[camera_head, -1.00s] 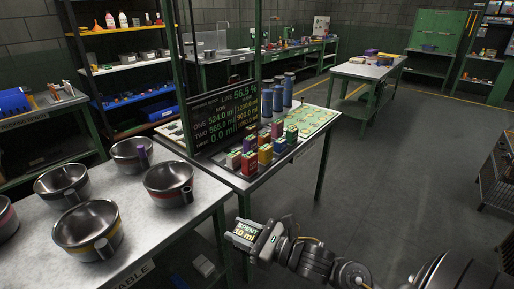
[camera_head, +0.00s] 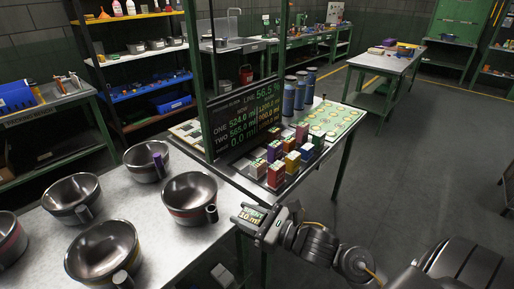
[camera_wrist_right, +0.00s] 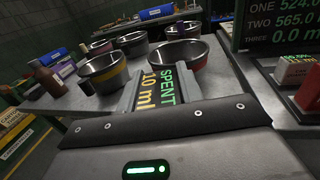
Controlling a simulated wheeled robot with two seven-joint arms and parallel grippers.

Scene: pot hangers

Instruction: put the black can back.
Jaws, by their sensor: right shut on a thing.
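My right gripper (camera_head: 258,222) is shut on a small dark can (camera_head: 251,215) whose face reads "SPENT 10 ml" in green and yellow. It is held in the air beside the right edge of the pot table, in front of the display table. In the right wrist view the can's lettered face (camera_wrist_right: 163,88) stands up beyond the gripper's dark edge; its lower part is hidden. Several small coloured cans (camera_head: 290,152) stand grouped on the display table (camera_head: 338,150). My left gripper is not in view.
Several metal pots (camera_head: 190,197) stand on the pot table (camera_head: 160,240) at the left. A black screen (camera_head: 247,120) with volume readings stands behind the coloured cans. Blue cylinders (camera_head: 294,93) stand farther back. The floor (camera_head: 420,170) to the right is clear.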

